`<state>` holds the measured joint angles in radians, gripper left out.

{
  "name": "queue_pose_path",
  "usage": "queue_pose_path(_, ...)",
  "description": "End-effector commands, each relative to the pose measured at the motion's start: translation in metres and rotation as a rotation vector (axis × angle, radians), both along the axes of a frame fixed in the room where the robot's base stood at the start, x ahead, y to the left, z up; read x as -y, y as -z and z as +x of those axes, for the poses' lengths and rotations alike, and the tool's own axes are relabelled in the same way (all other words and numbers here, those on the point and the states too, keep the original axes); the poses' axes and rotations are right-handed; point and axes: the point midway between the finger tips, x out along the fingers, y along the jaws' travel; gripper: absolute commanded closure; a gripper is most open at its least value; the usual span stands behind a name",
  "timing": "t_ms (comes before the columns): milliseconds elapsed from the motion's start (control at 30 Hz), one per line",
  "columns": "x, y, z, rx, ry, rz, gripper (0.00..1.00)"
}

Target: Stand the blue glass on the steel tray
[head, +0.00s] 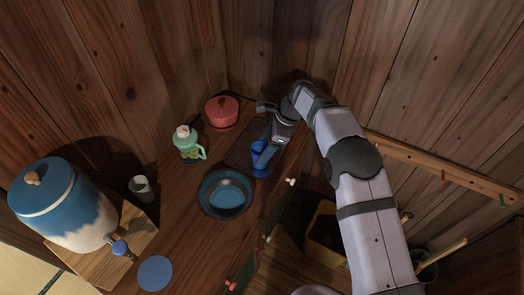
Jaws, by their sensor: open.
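The blue glass (262,169) is upright at the front right part of a dark, flat steel tray (238,154), near the back of the wooden counter. The picture is too small to tell whether its base rests on the tray or at its edge. My gripper (267,154) is open and reaches down from the upper right. Its fingers are at the glass and overlap its upper part in this view, so contact is unclear. My gripper also hides part of the tray.
A blue bowl or plate (209,203) lies in front of the tray. A red lidded pot (222,111) and a green jug (187,144) stand to the left. A grey cup (141,187), a blue-white dispenser (62,205) and a blue disc (155,273) are farther left. Walls close in behind.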

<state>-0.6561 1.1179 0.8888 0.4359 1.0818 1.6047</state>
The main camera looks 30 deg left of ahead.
Motion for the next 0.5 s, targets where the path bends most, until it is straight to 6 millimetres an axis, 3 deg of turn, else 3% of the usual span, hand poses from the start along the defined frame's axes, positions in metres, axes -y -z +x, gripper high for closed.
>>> queue_pose_path(500,0.030,-0.079,0.014,0.003,0.000,0.001,0.39)
